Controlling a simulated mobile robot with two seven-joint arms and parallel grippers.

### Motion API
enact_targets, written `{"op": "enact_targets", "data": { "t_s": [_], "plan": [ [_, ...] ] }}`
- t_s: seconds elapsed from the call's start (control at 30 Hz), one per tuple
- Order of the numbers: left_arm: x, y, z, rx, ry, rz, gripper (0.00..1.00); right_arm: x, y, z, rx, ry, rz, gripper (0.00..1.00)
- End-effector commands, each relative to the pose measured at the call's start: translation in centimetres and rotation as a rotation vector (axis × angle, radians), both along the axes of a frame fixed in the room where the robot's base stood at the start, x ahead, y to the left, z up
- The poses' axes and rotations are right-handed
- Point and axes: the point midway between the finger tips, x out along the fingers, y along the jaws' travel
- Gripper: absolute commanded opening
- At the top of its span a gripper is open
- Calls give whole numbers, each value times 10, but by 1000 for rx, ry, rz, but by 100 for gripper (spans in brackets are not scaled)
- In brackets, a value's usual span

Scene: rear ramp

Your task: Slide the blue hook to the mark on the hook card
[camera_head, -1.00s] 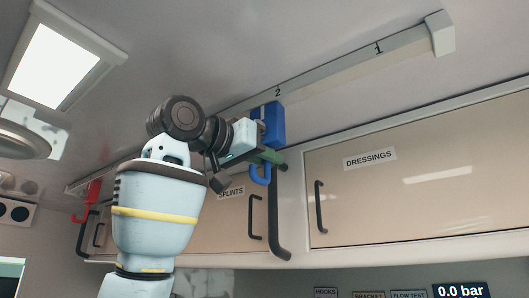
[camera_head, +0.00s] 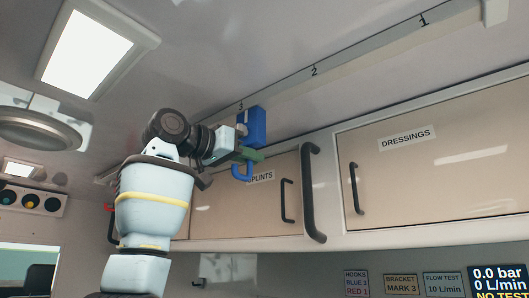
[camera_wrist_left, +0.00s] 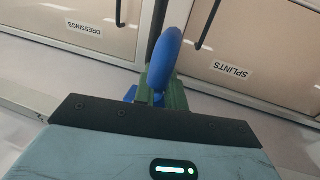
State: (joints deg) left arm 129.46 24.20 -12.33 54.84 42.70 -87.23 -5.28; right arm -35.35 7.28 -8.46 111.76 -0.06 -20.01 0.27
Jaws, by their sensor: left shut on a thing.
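The blue hook (camera_head: 251,127) hangs on the ceiling rail (camera_head: 345,70). Its block is just below and slightly right of mark 3 (camera_head: 241,105). My left gripper (camera_head: 249,154) is shut on the blue hook, with green fingers around its stem. The hook's curved end shows below the fingers and also in the left wrist view (camera_wrist_left: 165,52). The hook card (camera_head: 356,283) is on the lower wall, with a blue line and a line reading RED 1; the blue number is small, seemingly 3. My right gripper is not in view.
Marks 2 (camera_head: 314,71) and 1 (camera_head: 423,21) are farther right on the rail. A sliver of the red hook (camera_head: 108,207) shows left of my arm. The SPLINTS cabinet (camera_head: 230,215) and its black handles are close below the gripper.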

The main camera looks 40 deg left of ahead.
Motion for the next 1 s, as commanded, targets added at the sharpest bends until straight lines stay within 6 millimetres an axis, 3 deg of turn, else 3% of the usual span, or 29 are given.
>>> {"op": "enact_targets", "data": {
  "t_s": [0.2,0.53,0.57,0.7,1.0],
  "plan": [
    [1,14,0,-1,-1,2,0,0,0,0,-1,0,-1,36],
    [1,14,0,0,-1,2,0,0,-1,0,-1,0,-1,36],
    [1,14,0,0,-1,2,14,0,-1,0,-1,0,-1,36],
    [1,14,0,0,-1,1,29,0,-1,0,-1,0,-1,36],
    [-1,14,0,0,-2,1,29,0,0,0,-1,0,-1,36]
  ]
}}
